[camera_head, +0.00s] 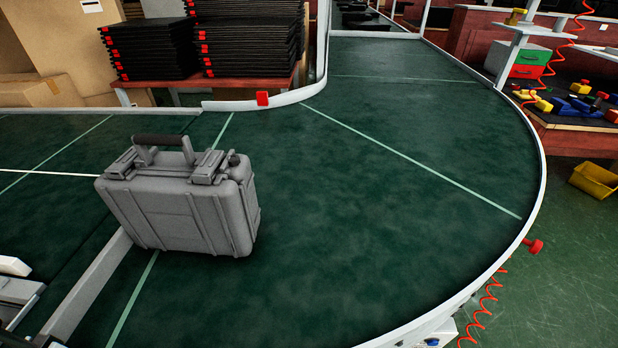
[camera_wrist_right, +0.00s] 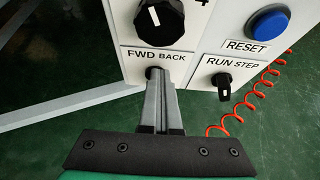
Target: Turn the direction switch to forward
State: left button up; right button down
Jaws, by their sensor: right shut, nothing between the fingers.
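The direction switch (camera_wrist_right: 152,72) is a small dark knob under the FWD BACK label on a white control panel (camera_wrist_right: 195,58) in the right wrist view. My right gripper (camera_wrist_right: 158,78) is shut, with its grey fingertips right at the switch and covering most of it. The switch's setting is hidden, and I cannot tell whether the tips touch it.
A black dial (camera_wrist_right: 160,20), a RUN STEP switch (camera_wrist_right: 222,82) and a blue RESET button (camera_wrist_right: 268,23) are close to the fingers. A red coiled cord (camera_wrist_right: 240,108) hangs at right. A grey case (camera_head: 185,205) stands on the green curved conveyor (camera_head: 370,220).

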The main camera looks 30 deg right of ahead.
jog(key=shift+w+a, duration=0.5)
jog(key=shift+a, duration=0.25)
jog(key=shift+w+a+f, duration=0.1)
jog(key=shift+a+f, duration=0.05)
jog(key=shift+a, duration=0.05)
jog(key=s+a+p, duration=0.1)
jog(key=s+a, duration=0.2)
jog(key=s, duration=0.2)
jog(key=shift+a+r, duration=0.2)
jog(key=shift+r, duration=0.2)
dwell(0.4)
jog(key=shift+w, duration=0.1)
